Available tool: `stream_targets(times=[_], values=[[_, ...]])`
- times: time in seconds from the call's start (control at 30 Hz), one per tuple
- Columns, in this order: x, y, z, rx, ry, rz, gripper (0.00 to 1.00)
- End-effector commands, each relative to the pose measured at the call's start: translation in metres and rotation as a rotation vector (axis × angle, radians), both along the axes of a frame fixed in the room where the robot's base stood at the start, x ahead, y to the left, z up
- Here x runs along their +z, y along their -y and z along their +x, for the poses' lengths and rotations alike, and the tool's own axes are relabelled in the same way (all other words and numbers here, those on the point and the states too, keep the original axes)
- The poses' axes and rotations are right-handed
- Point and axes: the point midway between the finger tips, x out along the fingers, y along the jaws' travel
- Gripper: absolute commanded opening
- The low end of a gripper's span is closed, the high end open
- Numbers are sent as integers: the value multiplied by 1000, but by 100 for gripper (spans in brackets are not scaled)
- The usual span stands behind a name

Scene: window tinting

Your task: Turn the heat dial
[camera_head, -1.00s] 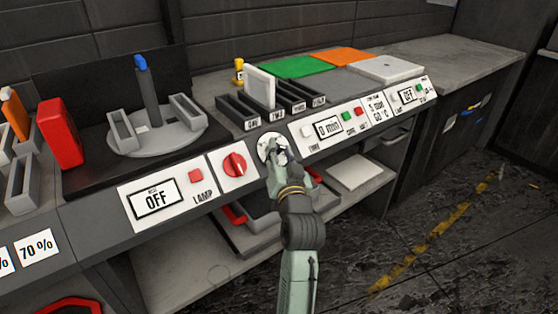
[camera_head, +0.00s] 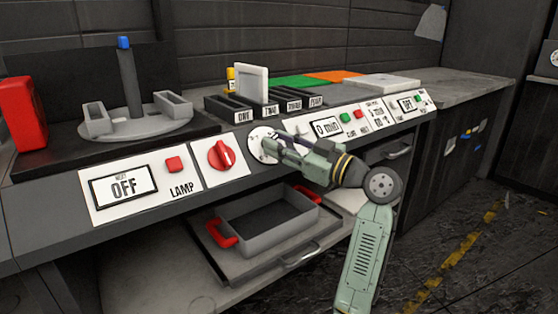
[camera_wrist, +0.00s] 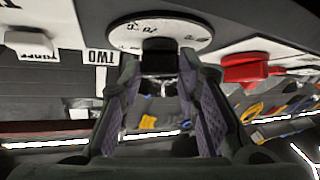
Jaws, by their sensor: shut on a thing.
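The heat dial, a round white plate (camera_head: 256,147) with dark marks around it, is on the sloped panel front between the red knob and the timer panel. My gripper (camera_head: 275,145) is at the dial and covers its middle and right side. In the wrist view the white plate (camera_wrist: 158,34) is at the top, and its dark centre knob (camera_wrist: 158,57) sits between the tips of my fingers (camera_wrist: 160,72). The fingers are shut on this knob. The pointer and the dial's setting cannot be read.
The red knob (camera_head: 222,155) is close to the dial's left. A display reading OFF (camera_head: 124,187) and a red lamp button (camera_head: 174,164) lie further left. The timer display (camera_head: 326,127) is to the right. A grey tray (camera_head: 265,222) with red handles sits on the shelf below.

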Motion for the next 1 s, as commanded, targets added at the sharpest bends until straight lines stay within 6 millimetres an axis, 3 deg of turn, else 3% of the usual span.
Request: stream_targets(times=[0.5,1.0], values=[[2,3,6,238,137,-194,2],[2,3,7,280,162,-229,2]])
